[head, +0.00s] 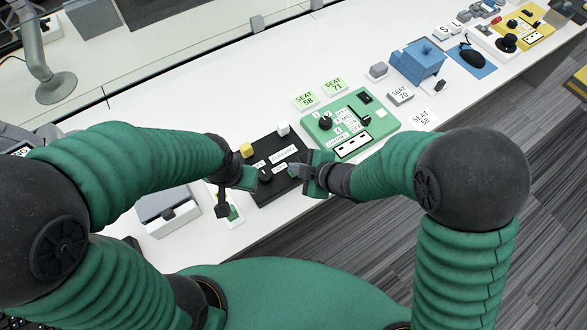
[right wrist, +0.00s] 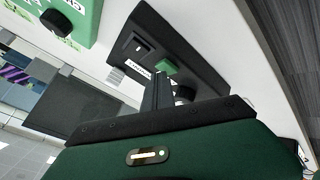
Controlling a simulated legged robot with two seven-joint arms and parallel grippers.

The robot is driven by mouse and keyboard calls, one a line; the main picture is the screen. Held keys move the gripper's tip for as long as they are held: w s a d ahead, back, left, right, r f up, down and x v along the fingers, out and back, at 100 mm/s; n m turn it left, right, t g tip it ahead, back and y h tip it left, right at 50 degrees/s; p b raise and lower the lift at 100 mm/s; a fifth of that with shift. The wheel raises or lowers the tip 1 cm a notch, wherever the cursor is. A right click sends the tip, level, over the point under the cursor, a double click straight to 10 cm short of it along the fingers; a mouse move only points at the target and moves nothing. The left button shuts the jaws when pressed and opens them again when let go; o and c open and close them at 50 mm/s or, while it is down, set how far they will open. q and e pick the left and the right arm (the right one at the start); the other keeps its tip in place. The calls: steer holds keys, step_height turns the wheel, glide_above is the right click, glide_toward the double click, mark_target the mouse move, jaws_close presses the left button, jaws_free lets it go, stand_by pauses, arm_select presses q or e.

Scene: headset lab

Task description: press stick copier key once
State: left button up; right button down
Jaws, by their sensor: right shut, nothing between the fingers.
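A green control box (head: 376,134) with knobs stands right of the black one. A grey-white box (head: 165,212) stands at left. The table's front edge is close.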

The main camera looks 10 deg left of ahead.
steer(key=shift+r+p, duration=0.5)
steer(key=shift+r, duration=0.2)
step_height(320, 180, up, 5)
steer(key=p, duration=0.5)
steer(key=shift+r, duration=0.1)
steer(key=s+d+r+m+h+p, duration=0.15)
steer(key=d+m+h, duration=0.25)
steer(key=d+m, duration=0.5)
steer(key=w+d+r+m+h, duration=0.1)
steer(key=d+r+m+h, duration=0.3)
steer(key=d, duration=1)
steer(key=s+d+m+g, duration=0.2)
steer(key=s+d+m, duration=0.2)
steer(key=s+m, duration=0.3)
steer(key=shift+s+d+f, duration=0.25)
steer(key=shift+s+d, duration=0.1)
steer(key=shift+s, duration=0.55)
